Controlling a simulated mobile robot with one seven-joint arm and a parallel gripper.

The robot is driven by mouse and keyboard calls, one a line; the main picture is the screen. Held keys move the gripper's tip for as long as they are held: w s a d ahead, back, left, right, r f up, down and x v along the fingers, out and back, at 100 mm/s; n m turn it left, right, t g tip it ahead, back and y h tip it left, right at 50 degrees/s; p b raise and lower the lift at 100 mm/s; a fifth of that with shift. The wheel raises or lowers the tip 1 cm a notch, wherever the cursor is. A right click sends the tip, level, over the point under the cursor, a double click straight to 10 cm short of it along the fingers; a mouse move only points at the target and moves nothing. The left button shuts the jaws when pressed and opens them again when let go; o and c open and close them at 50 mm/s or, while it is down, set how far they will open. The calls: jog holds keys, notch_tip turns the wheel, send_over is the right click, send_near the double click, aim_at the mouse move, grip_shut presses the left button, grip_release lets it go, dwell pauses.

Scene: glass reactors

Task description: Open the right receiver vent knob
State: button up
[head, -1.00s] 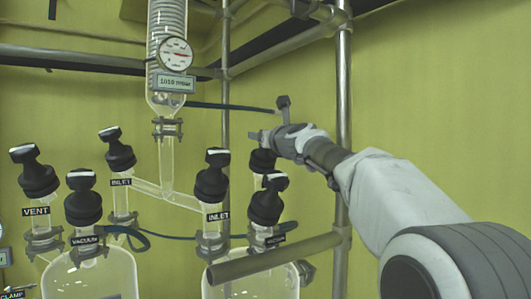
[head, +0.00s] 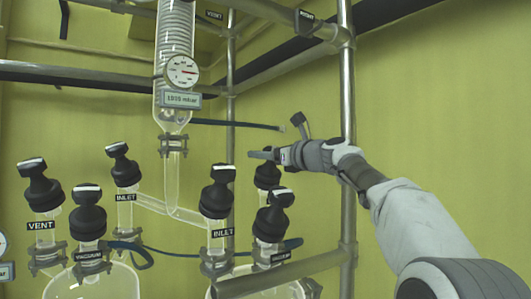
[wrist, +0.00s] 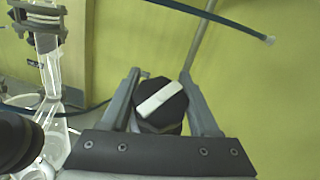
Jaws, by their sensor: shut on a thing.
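The right receiver vent knob (head: 267,176) is a black faceted knob at the back right, just under my gripper (head: 262,155). No label shows on it, so I take it as the vent by its place among the right receiver's knobs. In the wrist view, the knob (wrist: 160,122) sits between the two fingers of my gripper (wrist: 160,78).
The right inlet knob (head: 217,188) and right vacuum knob (head: 273,214) stand close in front. A blue hose (head: 240,123) ends in the air near my gripper. A metal post (head: 347,150) stands behind my arm. A horizontal bar (head: 280,274) crosses low in front.

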jog(key=o, duration=1.4)
jog(key=b+v, duration=0.4)
jog(key=v, duration=1.3)
jog(key=shift+s+d, duration=0.1)
jog(key=shift+s, duration=0.05)
